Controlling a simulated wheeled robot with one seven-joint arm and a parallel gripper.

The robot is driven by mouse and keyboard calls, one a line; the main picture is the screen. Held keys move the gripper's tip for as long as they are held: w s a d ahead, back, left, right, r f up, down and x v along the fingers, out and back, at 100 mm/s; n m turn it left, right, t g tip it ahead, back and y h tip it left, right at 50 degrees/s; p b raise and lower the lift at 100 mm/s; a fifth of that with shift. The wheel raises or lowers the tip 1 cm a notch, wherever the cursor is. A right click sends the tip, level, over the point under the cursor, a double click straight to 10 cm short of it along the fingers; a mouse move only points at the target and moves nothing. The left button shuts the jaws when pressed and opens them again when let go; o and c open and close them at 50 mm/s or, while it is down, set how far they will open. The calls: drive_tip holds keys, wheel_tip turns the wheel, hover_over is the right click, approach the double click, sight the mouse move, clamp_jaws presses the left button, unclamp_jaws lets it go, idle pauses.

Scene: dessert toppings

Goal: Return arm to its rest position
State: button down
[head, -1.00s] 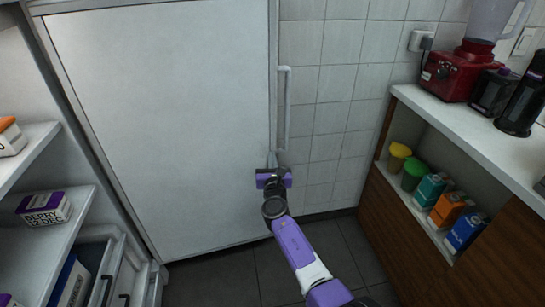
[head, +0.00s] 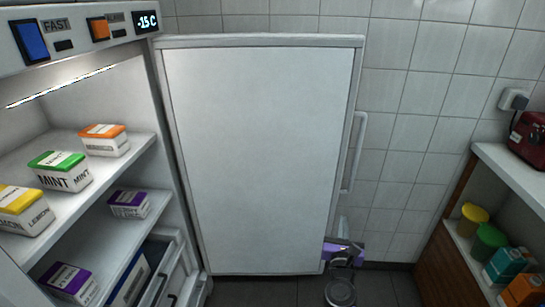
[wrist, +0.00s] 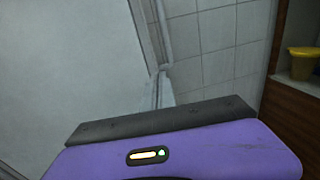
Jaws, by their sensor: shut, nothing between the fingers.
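My gripper (head: 343,229) shows at the bottom right of the freezer door in the head view. It is purple and dark, its fingers are together, and it holds nothing. In the wrist view the narrow grey fingers (wrist: 162,88) rise beyond the purple gripper body. The white freezer door (head: 258,160) stands wide open. Its long vertical handle (head: 357,152) is above my gripper in the picture and looks apart from it. Most of my arm is below the head view's lower edge.
The open freezer (head: 75,222) at left holds labelled boxes, including a green mint box (head: 60,171), and reads -15 C. A counter (head: 510,170) at right has a red blender base (head: 529,139) on top and cups and cartons below. Dark floor shows between them.

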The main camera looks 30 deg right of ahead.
drive_tip(key=s+a+r+m+t+y+p, duration=0.2)
drive_tip(key=s+a+r+m+y, duration=0.15)
drive_tip(key=s+a+m, duration=0.45)
drive_tip(key=s+a+r+m+t+y+p, duration=0.1)
drive_tip(key=s+a+r+m+y, duration=0.1)
drive_tip(key=s+a+m+y, duration=0.55)
drive_tip(key=s+a+r+m+p, duration=0.3)
drive_tip(key=s+a+r+m, duration=0.3)
drive_tip(key=s, duration=0.6)
drive_tip(key=s+a+r+m+g+y+p, duration=0.1)
drive_tip(key=s+a+r+m+p, duration=0.3)
drive_tip(key=s, duration=0.8)
wheel_tip(320, 180, up, 4)
drive_tip(key=shift+s+a+r+m+g, duration=0.2)
drive_tip(key=shift+s+a+m+g, duration=0.15)
drive_tip(key=shift+a+m, duration=0.8)
